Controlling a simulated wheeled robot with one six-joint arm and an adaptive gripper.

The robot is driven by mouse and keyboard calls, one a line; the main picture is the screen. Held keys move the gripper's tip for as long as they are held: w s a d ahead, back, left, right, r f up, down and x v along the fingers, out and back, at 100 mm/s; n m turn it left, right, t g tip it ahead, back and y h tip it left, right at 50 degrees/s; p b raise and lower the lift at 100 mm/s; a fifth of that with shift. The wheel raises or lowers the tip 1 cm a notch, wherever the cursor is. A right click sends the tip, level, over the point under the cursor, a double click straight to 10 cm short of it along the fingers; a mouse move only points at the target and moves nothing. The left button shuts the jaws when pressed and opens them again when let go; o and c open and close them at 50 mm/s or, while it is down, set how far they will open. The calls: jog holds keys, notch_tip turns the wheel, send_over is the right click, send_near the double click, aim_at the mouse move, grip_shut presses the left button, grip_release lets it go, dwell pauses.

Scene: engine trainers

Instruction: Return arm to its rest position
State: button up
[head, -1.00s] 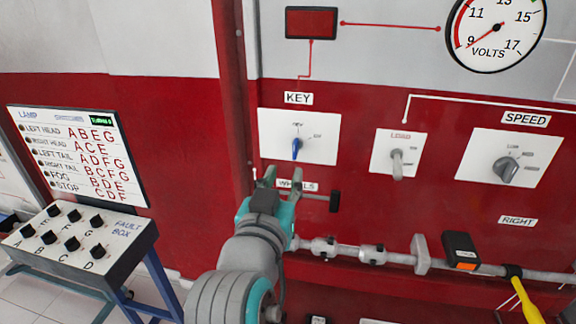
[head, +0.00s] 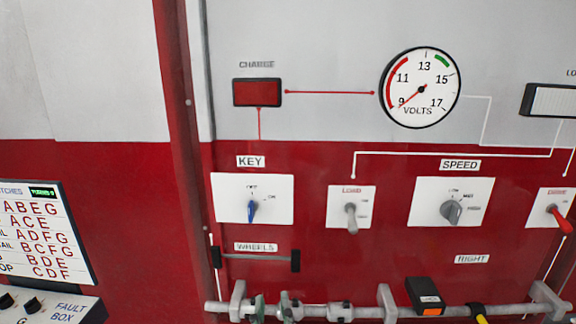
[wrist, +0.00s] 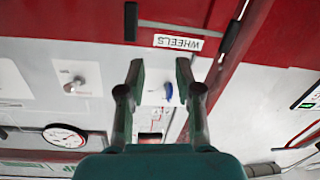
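My gripper (head: 272,309) shows only as two fingertips at the bottom edge of the head view, in front of the grey pipe and below the WHEELS label. The rest of my arm is out of that view. In the wrist view, which is upside down, my gripper (wrist: 160,78) is open with nothing between its fingers. The blue key switch (wrist: 168,92) shows beyond the gap, apart from the fingers. In the head view the key switch (head: 251,211) sits on its white plate, clear of the gripper.
The red and grey panel carries a load switch (head: 351,218), a speed knob (head: 451,212), a red-handled switch (head: 560,220) and a volts gauge (head: 420,88). A grey pipe (head: 340,311) runs along the bottom with a black box (head: 424,296) on it. The fault box (head: 55,308) stands lower left.

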jog(key=s+d+f+n+g+y, duration=0.1)
jog(key=s+d+f, duration=0.6)
jog(key=f, duration=0.3)
jog(key=s+d+f+n+g, duration=0.1)
jog(key=s+d+f, duration=0.55)
jog(key=f, duration=0.35)
jog(key=s+d+m+h, duration=0.1)
jog(key=s+d, duration=0.3)
jog(key=s, duration=0.8)
jog(key=s+d+f+m+h, duration=0.1)
jog(key=s+d+m, duration=0.2)
jog(key=s, duration=1)
jog(key=shift+d+m+g, duration=0.4)
jog(key=shift+d, duration=0.25)
